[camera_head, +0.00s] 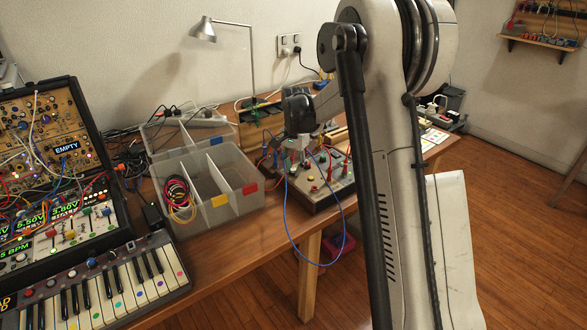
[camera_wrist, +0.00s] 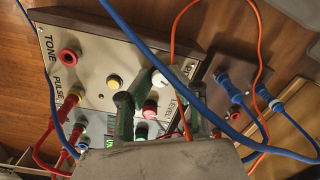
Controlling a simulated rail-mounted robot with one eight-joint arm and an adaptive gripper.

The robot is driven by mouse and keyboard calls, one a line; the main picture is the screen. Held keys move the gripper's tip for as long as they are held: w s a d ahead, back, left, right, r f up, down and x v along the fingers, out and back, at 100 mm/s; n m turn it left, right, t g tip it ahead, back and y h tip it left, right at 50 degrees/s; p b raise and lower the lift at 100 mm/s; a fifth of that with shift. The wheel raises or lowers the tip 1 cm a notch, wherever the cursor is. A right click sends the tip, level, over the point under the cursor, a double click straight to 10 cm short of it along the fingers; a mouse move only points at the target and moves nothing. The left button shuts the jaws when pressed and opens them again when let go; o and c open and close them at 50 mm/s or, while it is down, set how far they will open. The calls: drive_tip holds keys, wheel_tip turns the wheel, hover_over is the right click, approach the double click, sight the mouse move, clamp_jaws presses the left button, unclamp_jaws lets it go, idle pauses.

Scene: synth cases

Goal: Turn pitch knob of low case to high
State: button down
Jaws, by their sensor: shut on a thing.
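The low case (camera_head: 325,198) stands on the wooden table in the head view, right of the grey divided box. My gripper (camera_head: 303,145) is down over its panel. In the wrist view the pale panel (camera_wrist: 95,68) shows the words TONE, PULSE and LEVEL. My gripper's two green fingers (camera_wrist: 160,100) reach onto it, shut on a knob.
Blue cables (camera_wrist: 150,38) and an orange cable (camera_wrist: 259,60) cross close around the fingers. Red plugs (camera_wrist: 70,55) stand up from the panel. The grey divided box (camera_head: 200,190) is left of the case. A keyboard (camera_head: 115,280) and a tall synth case (camera_head: 45,165) stand farther left.

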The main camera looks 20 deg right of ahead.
drive_tip(key=m, duration=0.5)
drive_tip(key=shift+m, duration=0.3)
drive_tip(key=m, duration=1.1)
drive_tip(key=shift+b, duration=0.3)
drive_tip(key=m, duration=0.4)
drive_tip(key=shift+m+h, duration=0.3)
drive_tip(key=shift+m, duration=0.4)
drive_tip(key=c, duration=1.6)
unclamp_jaws()
